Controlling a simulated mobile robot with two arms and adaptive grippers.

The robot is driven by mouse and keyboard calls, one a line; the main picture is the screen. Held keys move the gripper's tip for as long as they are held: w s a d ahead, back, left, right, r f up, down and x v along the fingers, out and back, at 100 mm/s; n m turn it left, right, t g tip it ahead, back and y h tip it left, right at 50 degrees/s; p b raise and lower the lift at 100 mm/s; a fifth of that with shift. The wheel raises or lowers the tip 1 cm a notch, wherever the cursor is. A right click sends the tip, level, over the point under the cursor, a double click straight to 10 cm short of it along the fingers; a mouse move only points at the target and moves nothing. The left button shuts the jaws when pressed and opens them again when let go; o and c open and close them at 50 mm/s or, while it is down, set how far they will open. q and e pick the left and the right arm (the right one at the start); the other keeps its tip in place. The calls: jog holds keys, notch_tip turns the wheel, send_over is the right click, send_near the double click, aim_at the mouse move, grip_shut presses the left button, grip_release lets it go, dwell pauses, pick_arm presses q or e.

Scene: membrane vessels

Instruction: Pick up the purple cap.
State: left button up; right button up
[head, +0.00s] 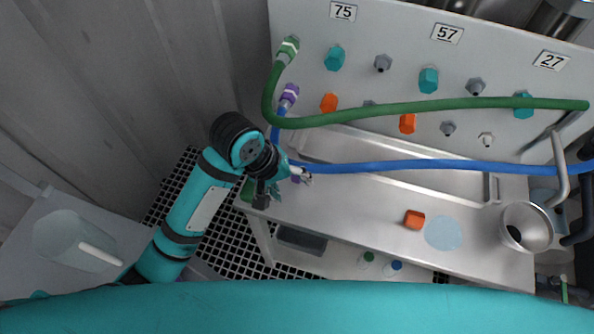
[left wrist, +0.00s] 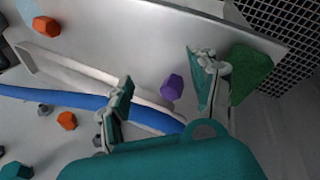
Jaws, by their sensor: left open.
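The purple cap (left wrist: 172,88) lies on the light grey shelf (left wrist: 140,30) near the sink-like trough. In the left wrist view it shows between the two spread fingers of my left gripper (left wrist: 163,92), with clear space on both sides. In the head view only a little of the purple cap (head: 296,180) shows beside my left gripper (head: 287,183), whose fingers are open and empty above the shelf's left end. I cannot tell the exact height of the fingers over the cap. My right gripper is in neither view.
A green piece (left wrist: 248,72) sits at the shelf edge near one finger. A blue hose (head: 400,165) and a green hose (head: 430,108) cross before the panel of caps. An orange cap (head: 414,219), a pale blue disc (head: 443,232) and a metal cup (head: 527,227) are farther right.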

pick_arm(q)
jog(key=w+r+n+g+y, duration=0.1)
jog(key=w+r+n+y, duration=0.3)
jog(key=w+r+n, duration=0.35)
jog(key=shift+m, duration=0.75)
jog(key=f, duration=0.6)
jog(key=w+f+b, duration=0.1)
jog(key=f, duration=0.2)
jog(key=shift+d+f, duration=0.2)
jog(key=shift+f, duration=0.1)
jog(key=shift+d+f, duration=0.15)
jog(key=shift+f, duration=1.3)
jog(key=shift+d+f, duration=0.15)
jog(key=shift+f, duration=1.25)
jog(key=c, duration=1.1)
jog(key=shift+r, duration=0.1)
jog(key=shift+c, duration=0.2)
